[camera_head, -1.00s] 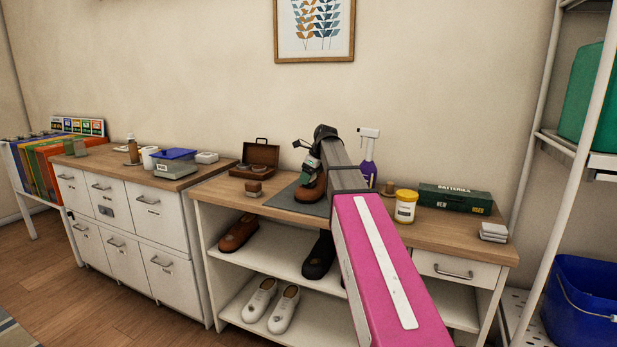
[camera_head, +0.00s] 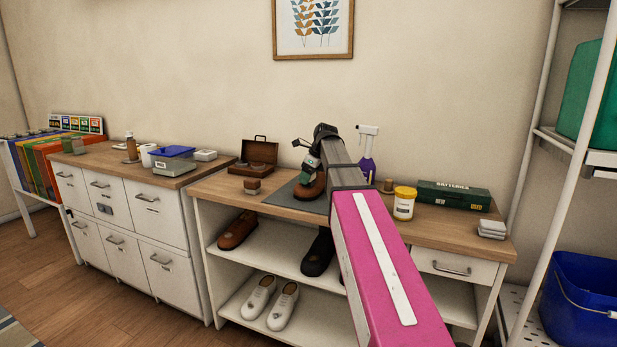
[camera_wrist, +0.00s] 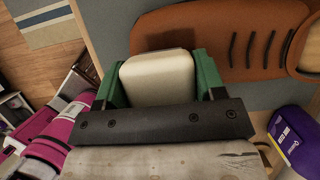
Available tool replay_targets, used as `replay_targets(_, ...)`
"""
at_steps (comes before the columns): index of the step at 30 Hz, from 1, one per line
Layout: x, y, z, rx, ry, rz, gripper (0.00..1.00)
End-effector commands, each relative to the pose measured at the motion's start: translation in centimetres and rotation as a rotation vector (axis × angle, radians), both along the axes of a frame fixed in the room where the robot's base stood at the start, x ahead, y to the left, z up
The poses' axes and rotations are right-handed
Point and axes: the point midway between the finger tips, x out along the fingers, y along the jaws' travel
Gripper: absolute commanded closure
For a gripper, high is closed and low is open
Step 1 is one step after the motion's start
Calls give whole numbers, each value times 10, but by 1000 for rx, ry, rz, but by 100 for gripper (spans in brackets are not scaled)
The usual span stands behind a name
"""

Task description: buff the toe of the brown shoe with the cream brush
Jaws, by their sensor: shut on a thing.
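The brown shoe (camera_wrist: 225,35) lies across the top of the wrist view, laces to the right and rounded toe to the left. In the head view the brown shoe (camera_head: 312,190) stands on a grey mat on the wooden top, partly hidden by my arm. My gripper (camera_wrist: 157,85) has green fingers shut on the cream brush (camera_wrist: 157,78), which shows as a pale block. The brush is at the toe end, and a dark shadow falls on the leather beside it. Its bristles are hidden, so I cannot tell whether it touches the toe.
The grey mat (camera_head: 285,198) lies under the shoe. A small brown-based brush (camera_head: 252,186) and an open brown case (camera_head: 256,157) stand to the left. A purple spray bottle (camera_head: 367,150), a yellow-lidded tub (camera_head: 404,205) and a green battery box (camera_head: 453,196) stand to the right.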

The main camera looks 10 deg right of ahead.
Motion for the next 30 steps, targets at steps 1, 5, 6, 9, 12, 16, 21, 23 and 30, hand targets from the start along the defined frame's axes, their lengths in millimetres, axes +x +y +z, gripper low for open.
replay_targets(1,7,0,0,-2,-2,-1,65)
replay_targets(5,14,-1,0,-2,-3,-2,65)
replay_targets(6,14,0,0,-2,-3,-2,65)
replay_targets(9,16,-1,1,-2,-4,-2,65)
replay_targets(12,20,-1,2,-2,-4,-2,65)
replay_targets(16,26,-1,3,-2,-4,-2,65)
replay_targets(21,25,0,3,-1,-5,-2,65)
replay_targets(23,22,0,2,-1,-5,-2,65)
replay_targets(30,8,0,0,-1,-5,-2,65)
